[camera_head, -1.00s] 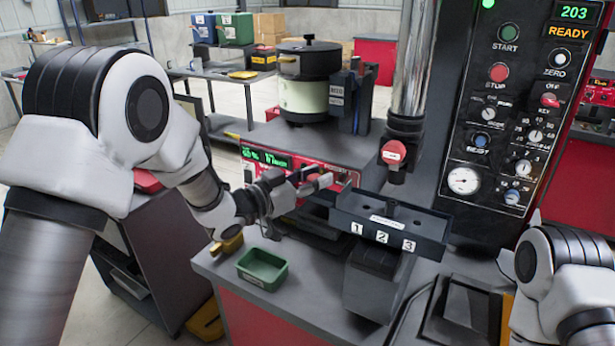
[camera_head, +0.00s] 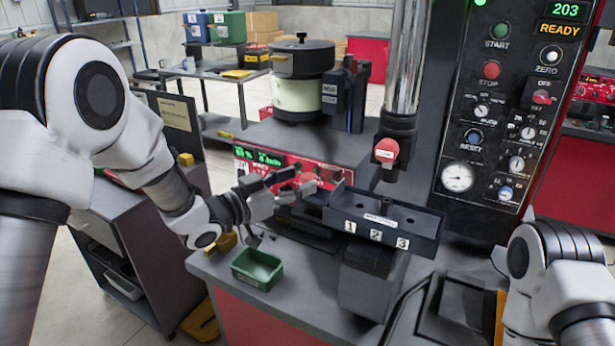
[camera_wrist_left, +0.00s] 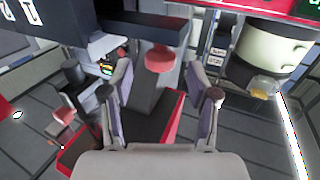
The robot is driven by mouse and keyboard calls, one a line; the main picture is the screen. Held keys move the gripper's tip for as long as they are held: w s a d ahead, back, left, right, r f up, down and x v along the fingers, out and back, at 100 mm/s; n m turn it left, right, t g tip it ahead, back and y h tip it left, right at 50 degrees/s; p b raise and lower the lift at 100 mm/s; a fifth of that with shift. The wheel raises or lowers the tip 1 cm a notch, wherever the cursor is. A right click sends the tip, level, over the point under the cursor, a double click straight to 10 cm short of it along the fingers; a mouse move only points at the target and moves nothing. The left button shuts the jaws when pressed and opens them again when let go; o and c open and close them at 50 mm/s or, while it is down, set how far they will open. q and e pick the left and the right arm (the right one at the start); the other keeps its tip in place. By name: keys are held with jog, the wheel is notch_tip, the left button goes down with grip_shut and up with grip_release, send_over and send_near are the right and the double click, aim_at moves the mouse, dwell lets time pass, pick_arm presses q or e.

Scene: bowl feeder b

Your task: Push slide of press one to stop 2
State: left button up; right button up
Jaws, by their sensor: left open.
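The press's dark tray-like slide unit (camera_head: 428,232) carries white labels 1, 2 and 3 along its front. Stop label 2 (camera_head: 376,236) is in the middle. My left gripper (camera_head: 312,187) is open at the tray's left end, in front of the red panel. In the left wrist view its two fingers (camera_wrist_left: 162,92) stand apart, with a red rounded knob (camera_wrist_left: 160,58) beyond and between them. I cannot tell whether the fingers touch it. The tray's front with labels also shows upside down there (camera_wrist_left: 62,28). My right arm is at the lower right; its gripper is out of view.
The press column with a red-capped ram (camera_head: 386,150) stands behind the tray. A dark control cabinet (camera_head: 500,120) is at the right. A bowl feeder (camera_head: 303,92) stands behind. A green bin (camera_head: 257,268) sits on the bench at the front left.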

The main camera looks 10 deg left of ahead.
pick_arm(q)
jog(key=v, duration=0.8)
jog(key=shift+s+a, duration=0.2)
jog(key=shift+a, duration=0.1)
jog(key=s+d+f+n+g+y, duration=0.1)
jog(key=s+f+n+g+y, duration=0.3)
jog(key=f, duration=1)
jog(key=s+f+g+y, duration=0.1)
jog(key=s+f, duration=0.5)
jog(key=f, duration=0.9)
jog(key=s+a+f+n+g+y, duration=0.2)
jog(key=s+f, duration=0.4)
jog(key=s, duration=0.5)
jog(key=s+a+f+n+g+y, duration=0.2)
jog(key=s+a+f+g+y, duration=0.3)
jog(key=s, duration=0.7)
jog(key=shift+a+f+n+g, duration=0.4)
jog(key=shift+a+f+g, duration=0.3)
jog(key=shift+a+f, duration=0.3)
